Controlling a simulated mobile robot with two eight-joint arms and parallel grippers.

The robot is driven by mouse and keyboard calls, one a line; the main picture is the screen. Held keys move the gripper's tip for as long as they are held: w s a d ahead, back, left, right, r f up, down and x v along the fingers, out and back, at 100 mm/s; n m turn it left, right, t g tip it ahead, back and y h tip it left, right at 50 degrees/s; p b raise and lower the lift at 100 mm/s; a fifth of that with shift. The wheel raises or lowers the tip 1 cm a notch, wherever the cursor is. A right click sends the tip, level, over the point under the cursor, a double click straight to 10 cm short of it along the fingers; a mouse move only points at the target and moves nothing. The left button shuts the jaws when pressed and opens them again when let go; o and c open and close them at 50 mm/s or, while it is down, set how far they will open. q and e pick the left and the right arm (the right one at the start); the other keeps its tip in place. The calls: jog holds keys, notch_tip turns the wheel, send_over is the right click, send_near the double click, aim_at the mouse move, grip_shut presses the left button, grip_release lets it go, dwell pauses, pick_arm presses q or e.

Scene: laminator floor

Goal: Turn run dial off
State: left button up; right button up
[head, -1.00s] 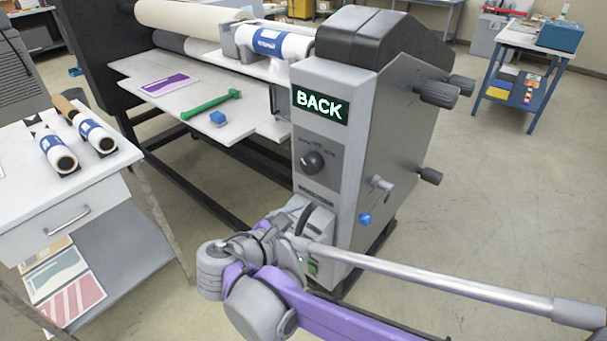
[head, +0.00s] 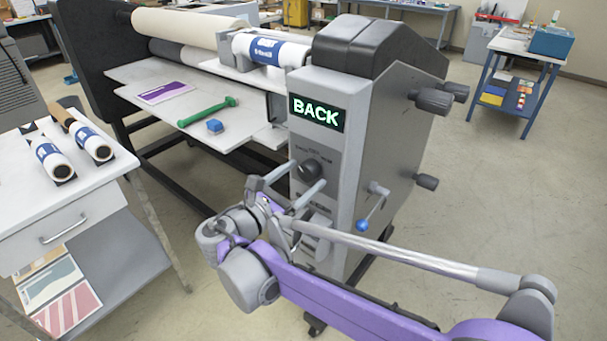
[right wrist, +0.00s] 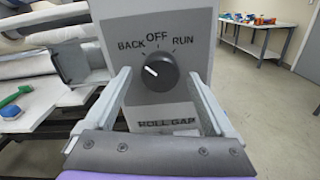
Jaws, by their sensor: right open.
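The run dial (head: 307,168) is a round black knob on the grey end panel of the laminator. In the right wrist view the dial (right wrist: 158,72) has a white pointer line slanting to the upper left, toward BACK; OFF is marked at the top and RUN at the upper right. The lit display (head: 317,112) above it reads BACK. My right gripper (head: 308,173) is open, its two fingers pointing at the panel, one on each side of the dial. In the right wrist view the fingers (right wrist: 159,76) stand apart from the knob. My left gripper is not in view.
A lever with a blue knob (head: 362,225) sticks out right of the panel, close above my right arm. Black knobs (head: 433,101) jut from the machine's side. A white drawer table (head: 75,201) with rolls stands at left. Open floor lies at right.

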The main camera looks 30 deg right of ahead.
jog(key=shift+w+d, duration=0.15)
jog(key=shift+d, duration=0.25)
jog(key=shift+c, duration=0.3)
jog(key=c, duration=1.3)
jog(key=m+p, duration=0.1)
jog(key=m, duration=0.3)
jog(key=m+p, duration=0.1)
jog(key=m, duration=0.3)
jog(key=shift+w+m, duration=0.1)
jog(key=shift+m, duration=0.2)
